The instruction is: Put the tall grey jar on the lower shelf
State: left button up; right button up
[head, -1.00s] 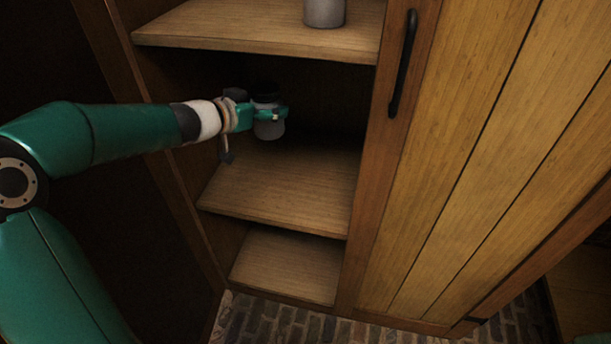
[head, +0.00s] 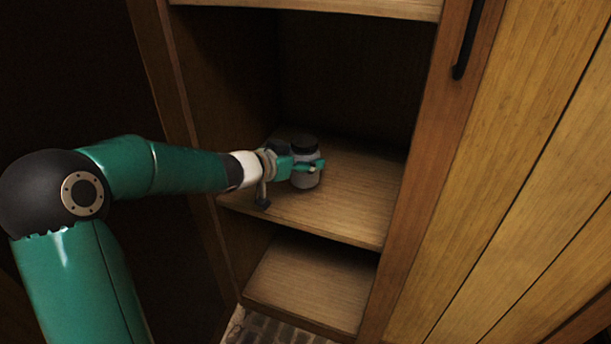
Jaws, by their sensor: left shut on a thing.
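A grey jar (head: 305,180) with a black lid is upright inside the open cupboard, over the middle shelf (head: 358,212). My left gripper (head: 312,167) is shut on the jar, its fingers around the jar's upper body. I cannot tell whether the jar's base touches the shelf board. A lower board (head: 310,287) lies beneath that shelf. My right gripper is not in view.
An upper shelf (head: 340,8) crosses the top of the view. The cupboard's left side wall is close to my left arm. A wooden door (head: 520,150) with a black handle (head: 467,40) is on the right. The middle shelf is bare to the right of the jar.

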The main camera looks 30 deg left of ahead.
pick_arm(q)
jog(key=shift+f+b, duration=0.85)
jog(key=shift+f, duration=0.75)
jog(key=shift+f, duration=0.2)
jog(key=o, duration=1.4)
jog(key=shift+o, duration=0.2)
